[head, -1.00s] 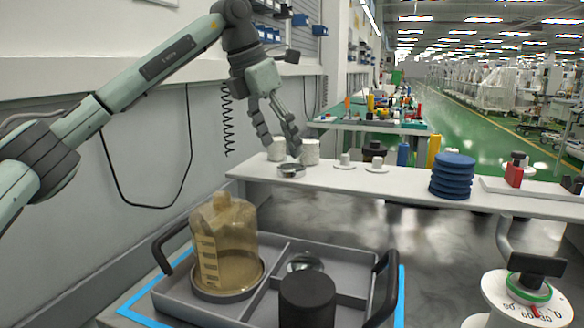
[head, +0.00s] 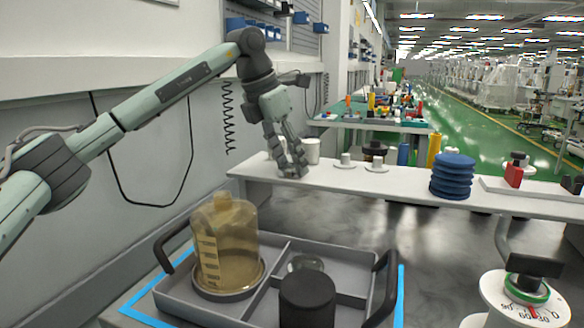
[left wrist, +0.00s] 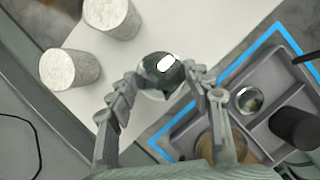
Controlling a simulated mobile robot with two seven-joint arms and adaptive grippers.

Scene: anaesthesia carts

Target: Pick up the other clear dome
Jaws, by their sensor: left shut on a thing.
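My left gripper (head: 289,170) is low over the white shelf (head: 400,185), near its left end. In the left wrist view its fingers are shut on a small clear dome (left wrist: 160,76), one finger on each side. In the head view the fingers mostly hide this dome, and I cannot tell whether it still touches the shelf. Another clear dome (head: 305,263) sits in a back compartment of the grey tray (head: 205,312); it also shows in the left wrist view (left wrist: 246,100). My right gripper is not in view.
Two white speckled cylinders stand close behind the gripper, one of them here (left wrist: 70,69). A blue ribbed stack (head: 453,176) stands farther right on the shelf. The tray also holds an amber container (head: 225,245) and a black cylinder (head: 307,300).

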